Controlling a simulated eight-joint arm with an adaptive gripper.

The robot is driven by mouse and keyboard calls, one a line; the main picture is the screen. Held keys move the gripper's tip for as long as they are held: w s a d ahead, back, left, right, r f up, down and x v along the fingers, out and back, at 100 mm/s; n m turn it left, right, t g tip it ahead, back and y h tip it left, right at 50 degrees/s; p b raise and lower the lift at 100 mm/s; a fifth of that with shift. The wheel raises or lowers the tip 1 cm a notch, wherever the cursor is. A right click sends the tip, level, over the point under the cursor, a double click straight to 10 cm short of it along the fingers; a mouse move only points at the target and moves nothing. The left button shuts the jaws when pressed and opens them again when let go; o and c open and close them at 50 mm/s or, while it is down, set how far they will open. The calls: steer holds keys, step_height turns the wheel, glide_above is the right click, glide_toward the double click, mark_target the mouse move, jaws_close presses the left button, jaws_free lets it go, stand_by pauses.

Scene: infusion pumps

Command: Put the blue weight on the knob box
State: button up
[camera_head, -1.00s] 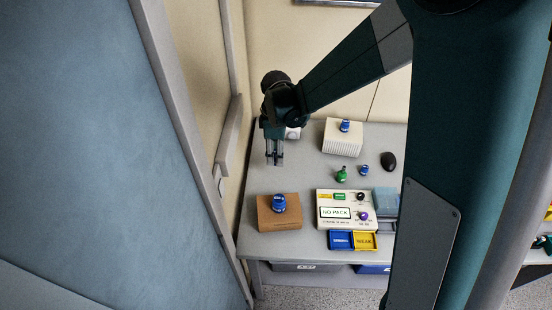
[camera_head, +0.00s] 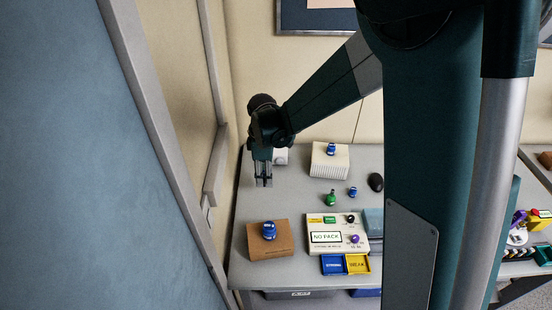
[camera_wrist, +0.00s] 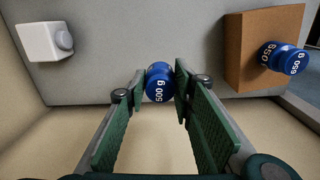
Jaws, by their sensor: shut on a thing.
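My gripper (camera_head: 264,182) points down over the left part of the table. In the wrist view, its fingers (camera_wrist: 161,95) are shut on a blue weight (camera_wrist: 159,84) marked 500 g. In the head view the fingers hide this weight. The knob box, a small white box with a round knob, shows in the wrist view (camera_wrist: 45,42) at the upper left, apart from the gripper. In the head view the knob box (camera_head: 281,156) stands just behind my gripper, partly hidden by it. Its visible top in the wrist view looks bare.
Another blue weight (camera_head: 269,230), marked 650 g, stands on a brown box (camera_head: 268,250). A white ribbed box (camera_head: 329,165) bears a blue weight (camera_head: 331,148). Small green (camera_head: 331,199) and blue (camera_head: 352,192) weights, a dark oval object (camera_head: 376,182) and a NO PACK panel (camera_head: 337,220) lie rightward.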

steer(key=w+d+r+p, duration=0.2)
steer(key=w+d+r, duration=0.1)
steer(key=w, duration=0.8)
steer(key=w+d+r+p, duration=0.2)
steer(key=w+r, duration=0.1)
steer(key=w, duration=0.8)
steer(key=shift+d+n+p, duration=0.4)
glide_above(280, 152)
steer(key=shift+w+a+f, duration=0.1)
steer(key=shift+f, duration=3.05)
steer(key=shift+f+p, duration=0.45)
steer(key=shift+f, duration=1.45)
steer(key=shift+f, duration=0.1)
